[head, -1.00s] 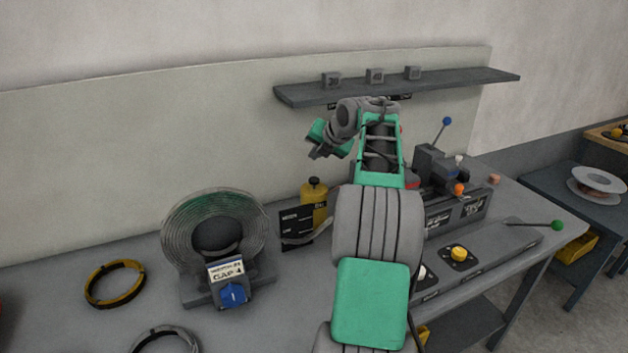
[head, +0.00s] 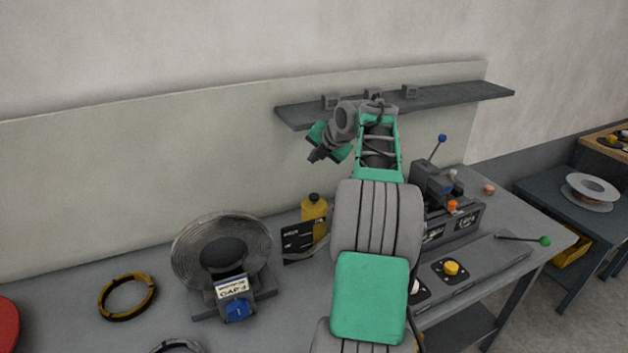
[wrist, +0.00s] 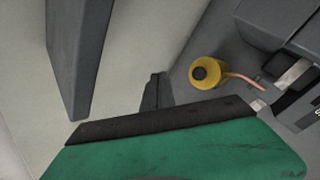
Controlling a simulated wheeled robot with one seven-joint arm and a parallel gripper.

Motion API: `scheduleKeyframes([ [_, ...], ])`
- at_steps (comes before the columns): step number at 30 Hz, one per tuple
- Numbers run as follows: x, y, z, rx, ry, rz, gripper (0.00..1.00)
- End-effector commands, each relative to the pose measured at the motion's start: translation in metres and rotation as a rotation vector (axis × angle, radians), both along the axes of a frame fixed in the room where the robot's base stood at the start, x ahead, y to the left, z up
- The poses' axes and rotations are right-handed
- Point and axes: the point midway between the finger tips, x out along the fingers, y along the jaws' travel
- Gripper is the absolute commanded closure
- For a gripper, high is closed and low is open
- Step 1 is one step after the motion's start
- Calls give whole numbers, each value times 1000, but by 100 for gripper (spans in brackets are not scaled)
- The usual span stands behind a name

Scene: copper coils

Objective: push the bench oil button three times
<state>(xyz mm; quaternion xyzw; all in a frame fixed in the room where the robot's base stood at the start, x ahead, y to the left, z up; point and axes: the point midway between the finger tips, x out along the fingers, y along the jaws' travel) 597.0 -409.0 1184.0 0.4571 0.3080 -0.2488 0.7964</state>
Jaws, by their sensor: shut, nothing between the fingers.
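A yellow oil bottle (head: 314,220) with a black button-like cap (head: 314,198) stands at the back of the bench, left of my arm. My gripper (head: 314,158) is raised above bench height, in front of the back panel and above the bottle. Its shut, dark fingers (wrist: 155,92) show in the wrist view, left of the bottle and apart from it. A yellow button (head: 451,268) sits on a grey panel at the bench front right.
A dark shelf (head: 440,97) with small blocks runs along the back panel, close to my arm. A large wire coil (head: 190,250) on a stand is left of the bottle, beside a dark sign (head: 298,242). A levered machine (head: 455,222) stands at right.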

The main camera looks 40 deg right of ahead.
Motion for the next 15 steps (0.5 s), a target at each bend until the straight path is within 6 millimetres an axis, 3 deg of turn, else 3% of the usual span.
scheduleKeyframes([
  [15, 0, -3, -21, 1014, -178, -1061, 100],
])
